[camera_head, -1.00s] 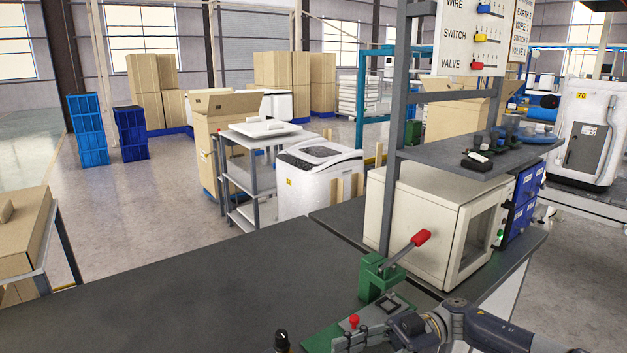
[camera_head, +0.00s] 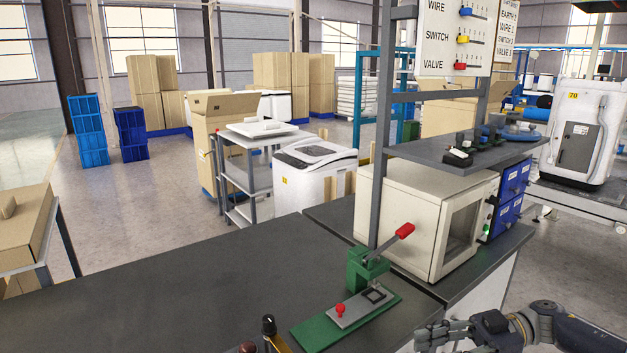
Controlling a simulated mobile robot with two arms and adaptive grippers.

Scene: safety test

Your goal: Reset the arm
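My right arm comes in at the bottom right, and its gripper (camera_head: 432,335) is over the table's front right part, to the right of the green press. Its fingers point left and hold nothing I can make out. Their gap is not clear. The green press (camera_head: 362,268) stands on the dark table (camera_head: 190,290), its lever with a red grip (camera_head: 404,231) raised to the upper right. Its green base bears a grey plate (camera_head: 357,306) with a red knob (camera_head: 340,310). My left gripper is out of view.
A black-topped upright handle (camera_head: 268,326) is at the front edge. The table's left part is clear.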

